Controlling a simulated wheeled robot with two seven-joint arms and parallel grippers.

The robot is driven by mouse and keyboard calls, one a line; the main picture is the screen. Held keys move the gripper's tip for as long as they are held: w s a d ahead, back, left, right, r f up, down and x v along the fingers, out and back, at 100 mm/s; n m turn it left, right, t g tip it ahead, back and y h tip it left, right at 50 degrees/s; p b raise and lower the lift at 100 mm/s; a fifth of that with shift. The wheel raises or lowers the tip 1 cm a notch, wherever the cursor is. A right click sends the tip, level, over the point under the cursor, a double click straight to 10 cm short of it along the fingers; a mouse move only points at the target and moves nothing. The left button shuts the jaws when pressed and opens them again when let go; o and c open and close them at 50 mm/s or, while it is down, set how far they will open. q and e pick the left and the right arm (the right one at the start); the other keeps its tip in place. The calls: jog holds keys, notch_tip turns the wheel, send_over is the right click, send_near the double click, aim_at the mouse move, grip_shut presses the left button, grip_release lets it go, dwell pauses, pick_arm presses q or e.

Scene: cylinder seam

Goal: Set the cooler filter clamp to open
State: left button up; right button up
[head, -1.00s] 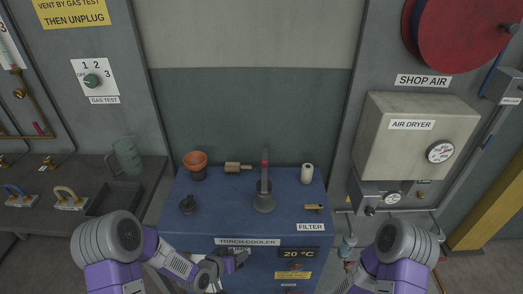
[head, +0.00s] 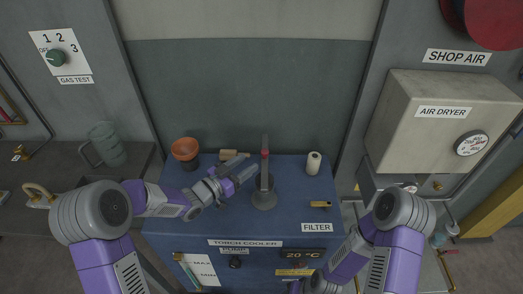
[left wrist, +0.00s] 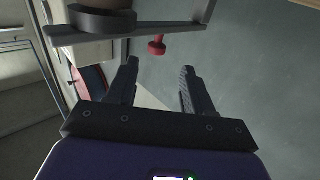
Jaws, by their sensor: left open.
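The filter clamp (head: 320,205) is a small brass-yellow lever with a dark end. It lies roughly level on the right part of the blue torch cooler's top (head: 290,215), just above the FILTER label (head: 317,228). My left gripper (head: 242,168) is over the cooler top, left of the upright grey piece with a red band, and well apart from the clamp. Its two fingers are spread and empty in the left wrist view (left wrist: 157,78). The clamp cannot be made out in the left wrist view. My right arm reaches down before the cooler; its gripper is cut off.
The upright grey piece (head: 265,180) stands between my left gripper and the clamp. The air dryer (head: 440,120) bounds the right side.

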aim_at(262, 153)
pick_arm(q)
jog(key=shift+r+b+x, duration=0.2)
jog(key=shift+b+x, duration=0.05)
jog(key=shift+x, duration=1.5)
jog(key=shift+r+b+x, duration=0.15)
jog(key=shift+b+x, duration=0.05)
jog(key=shift+x, duration=1.6)
jog(key=shift+s+d, duration=0.15)
jog(key=shift+c, duration=0.4)
grip_shut()
